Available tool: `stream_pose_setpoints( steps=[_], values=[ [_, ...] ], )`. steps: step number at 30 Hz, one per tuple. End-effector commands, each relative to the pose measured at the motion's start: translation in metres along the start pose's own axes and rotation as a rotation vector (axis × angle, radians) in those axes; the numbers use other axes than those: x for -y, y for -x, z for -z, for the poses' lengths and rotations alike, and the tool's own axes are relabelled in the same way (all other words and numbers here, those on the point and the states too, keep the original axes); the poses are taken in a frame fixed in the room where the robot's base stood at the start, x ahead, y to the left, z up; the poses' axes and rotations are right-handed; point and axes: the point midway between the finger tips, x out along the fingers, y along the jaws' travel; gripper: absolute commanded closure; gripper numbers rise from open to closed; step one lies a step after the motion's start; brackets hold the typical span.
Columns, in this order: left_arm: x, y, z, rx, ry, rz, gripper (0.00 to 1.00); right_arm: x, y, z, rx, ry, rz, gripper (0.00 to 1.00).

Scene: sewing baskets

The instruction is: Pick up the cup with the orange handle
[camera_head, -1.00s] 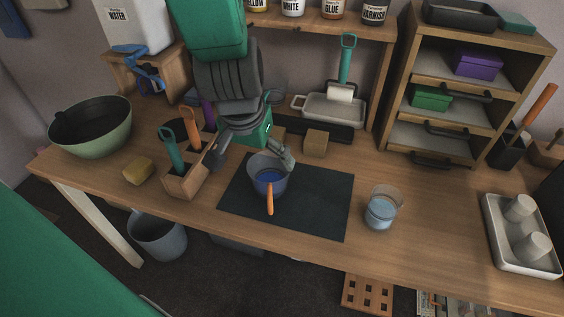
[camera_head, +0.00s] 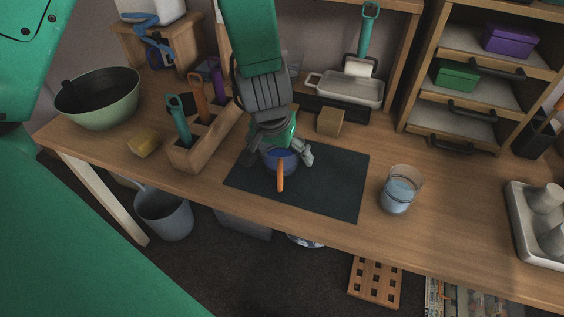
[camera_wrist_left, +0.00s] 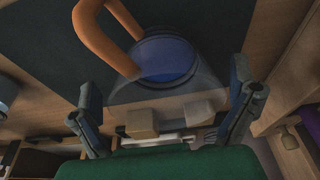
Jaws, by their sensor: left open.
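The cup (camera_head: 268,160) with the orange handle (camera_head: 281,177) stands on the dark mat (camera_head: 330,185). It is see-through with blue inside, and its handle points to the front of the table. My left gripper (camera_head: 279,158) is open at the cup, with its fingers on either side of it and partly hiding it. In the left wrist view the cup (camera_wrist_left: 166,62) shows between the two spread fingers (camera_wrist_left: 168,105), with its orange handle (camera_wrist_left: 95,32) at upper left. I cannot tell whether the fingers touch the cup. My right gripper is not in view.
A glass of pale liquid (camera_head: 400,190) stands right of the mat. A wooden tool holder (camera_head: 190,155), a yellow sponge (camera_head: 143,145) and a green bowl (camera_head: 98,100) are on the left. A wooden block (camera_head: 330,121) sits behind the mat. A tray with grey cups (camera_head: 520,225) is at right.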

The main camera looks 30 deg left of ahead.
Motion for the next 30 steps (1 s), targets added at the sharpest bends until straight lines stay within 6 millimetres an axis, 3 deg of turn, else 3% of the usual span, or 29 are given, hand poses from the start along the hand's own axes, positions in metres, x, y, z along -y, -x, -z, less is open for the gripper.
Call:
stream_pose_setpoints(
  steps=[3,9,10,13,14,26,28,30],
  values=[
    [-0.0002,-0.0092,-0.0009,0.0,0.001,-0.002,0.0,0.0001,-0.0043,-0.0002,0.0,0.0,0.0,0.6],
    [-0.0001,-0.0085,-0.0004,-0.002,0.001,-0.001,0.0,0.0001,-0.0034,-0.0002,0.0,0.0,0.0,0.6],
    [-0.0001,-0.0086,-0.0003,-0.001,0.001,-0.001,0.04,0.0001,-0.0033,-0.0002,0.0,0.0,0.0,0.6],
    [0.0,-0.0087,-0.0002,-0.001,0.0,-0.001,0.39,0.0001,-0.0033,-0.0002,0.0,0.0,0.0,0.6],
    [0.0,-0.0088,-0.0002,-0.001,0.001,-0.001,0.42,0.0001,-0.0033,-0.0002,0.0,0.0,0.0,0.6],
    [-0.0001,-0.008,-0.0001,-0.001,0.0,-0.001,0.43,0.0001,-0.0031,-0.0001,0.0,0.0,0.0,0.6],
    [-0.0001,-0.0068,0.0003,-0.002,0.0,-0.001,0.48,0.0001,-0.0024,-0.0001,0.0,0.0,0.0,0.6],
    [0.0,-0.0045,0.001,-0.002,-0.001,-0.001,0.61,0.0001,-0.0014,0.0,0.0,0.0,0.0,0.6]
  ],
)
